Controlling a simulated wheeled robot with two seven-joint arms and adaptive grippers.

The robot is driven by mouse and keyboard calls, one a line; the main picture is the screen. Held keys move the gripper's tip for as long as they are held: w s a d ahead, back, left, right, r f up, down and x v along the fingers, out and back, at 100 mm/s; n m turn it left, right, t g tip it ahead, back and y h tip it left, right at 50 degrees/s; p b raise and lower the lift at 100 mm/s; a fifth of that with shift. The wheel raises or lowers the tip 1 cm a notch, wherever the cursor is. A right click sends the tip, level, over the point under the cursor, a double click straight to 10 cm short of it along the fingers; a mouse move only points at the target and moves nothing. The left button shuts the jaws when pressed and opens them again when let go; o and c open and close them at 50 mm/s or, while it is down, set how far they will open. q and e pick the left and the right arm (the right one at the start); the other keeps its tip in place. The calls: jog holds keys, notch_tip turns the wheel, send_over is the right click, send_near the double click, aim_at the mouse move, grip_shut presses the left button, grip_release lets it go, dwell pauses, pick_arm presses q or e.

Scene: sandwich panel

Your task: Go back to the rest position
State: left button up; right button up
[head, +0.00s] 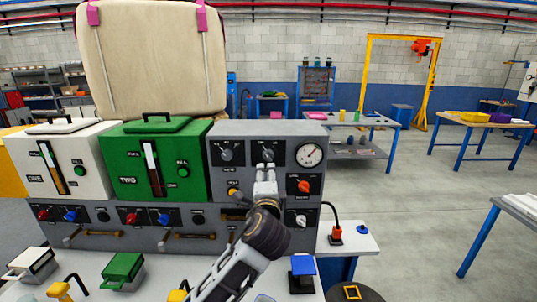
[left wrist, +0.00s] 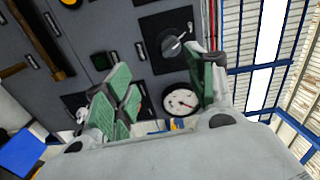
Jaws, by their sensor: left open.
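My left arm reaches up from the bottom middle of the head view. My left gripper (head: 265,172) is in front of the grey control panel (head: 225,186), near its upper middle knob (head: 267,152). In the left wrist view my left gripper (left wrist: 160,82) has its green-padded fingers spread apart with nothing between them. A knob (left wrist: 172,46) and a round gauge (left wrist: 181,102) of the panel show beyond the fingers. From these views I cannot tell whether a fingertip touches the panel. My right gripper is in neither view.
A white box (head: 60,165) and a green box (head: 187,158) stand on the panel unit, left of the gauge (head: 309,154). A blue-topped block (head: 303,265) and a green-lidded container (head: 123,270) are on the bench in front. Open floor lies to the right.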

pick_arm(q)
jog(key=s+a+f+n+g, duration=0.2)
jog(key=s+a+f+n, duration=0.15)
jog(key=f, duration=0.45)
jog(key=s+a+f+n+g, duration=0.2)
jog(key=s+a+f+g, duration=0.1)
jog(key=a+f, duration=0.3)
jog(key=s+a+f+n+g, duration=0.2)
jog(key=s+a+f+n, duration=0.15)
jog(key=f, duration=0.55)
jog(key=s+a+f+n+g, duration=0.35)
jog(key=s+f, duration=0.35)
jog(key=s, duration=0.4)
jog(key=s+a+f+n+g, duration=0.35)
jog(key=s+a+f, duration=0.2)
jog(key=s, duration=0.55)
notch_tip(320, 180, down, 34)
jog(key=s+m+g, duration=0.1)
jog(key=s, duration=0.2)
jog(key=s+a+f, duration=0.2)
jog(key=s+f, duration=0.7)
jog(key=s, duration=0.2)
jog(key=s+a+f+g, duration=0.1)
jog(key=s+a+f, duration=0.1)
jog(key=s+f, duration=0.8)
jog(key=shift+s+f+g, duration=0.25)
jog(key=shift+s+g, duration=0.05)
jog(key=shift+s, duration=0.15)
